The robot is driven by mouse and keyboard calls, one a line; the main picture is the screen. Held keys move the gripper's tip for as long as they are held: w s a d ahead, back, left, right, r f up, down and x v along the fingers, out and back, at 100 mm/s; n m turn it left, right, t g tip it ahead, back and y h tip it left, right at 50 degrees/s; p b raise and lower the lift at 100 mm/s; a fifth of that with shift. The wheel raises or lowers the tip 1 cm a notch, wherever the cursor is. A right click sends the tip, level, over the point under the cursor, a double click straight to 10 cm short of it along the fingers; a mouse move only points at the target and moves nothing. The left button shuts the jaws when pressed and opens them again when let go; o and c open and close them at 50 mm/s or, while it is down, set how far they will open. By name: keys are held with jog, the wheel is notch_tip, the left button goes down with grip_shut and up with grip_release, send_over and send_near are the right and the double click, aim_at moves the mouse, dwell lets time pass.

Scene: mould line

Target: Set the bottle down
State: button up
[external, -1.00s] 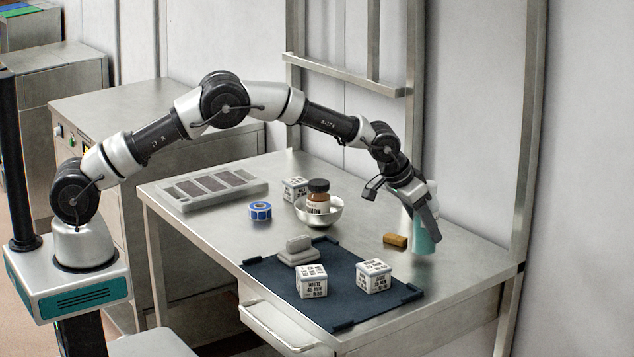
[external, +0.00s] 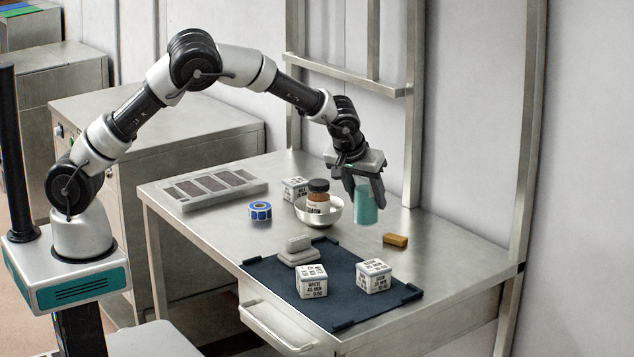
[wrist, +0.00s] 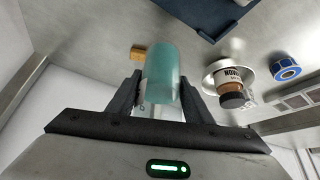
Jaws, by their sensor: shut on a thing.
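The teal bottle (external: 366,206) is held upright in my gripper (external: 366,186), which is shut on it. In the external view it hangs over the back of the steel table, right of the metal bowl and behind the brown block; its height above the table is hard to judge. In the wrist view the bottle (wrist: 161,75) stands between the two dark fingers of my gripper (wrist: 160,92). Part of the bottle is hidden by the fingers.
A metal bowl (external: 330,214) holds a brown jar (external: 318,198). The brown block (external: 395,240) lies nearby. White printed cubes (external: 311,281) and a grey block (external: 298,250) sit on the dark mat (external: 333,310). The table's right end (external: 460,254) is clear.

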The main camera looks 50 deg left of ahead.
jog(key=s+a+r+n+g+y+p, duration=0.1)
jog(key=s+a+n+g+y, duration=0.1)
jog(key=s+a+n, duration=0.55)
jog(key=s+a+r+n+g+y+p, duration=0.15)
jog(key=s+a+n, duration=0.25)
jog(key=s+a, duration=0.6)
jog(key=shift+g, duration=0.45)
jog(key=shift+w+a+f, duration=0.1)
jog(key=shift+a+f, duration=0.1)
jog(key=shift+f, duration=1.4)
jog(key=shift+a+f, duration=0.15)
jog(key=shift+f, duration=1.45)
jog(key=shift+w+a+f, duration=0.1)
jog(key=shift+a+f, duration=0.1)
jog(key=shift+f, duration=1.4)
jog(key=shift+f, duration=0.1)
jog(key=o, duration=1.3)
jog(key=shift+c, duration=0.2)
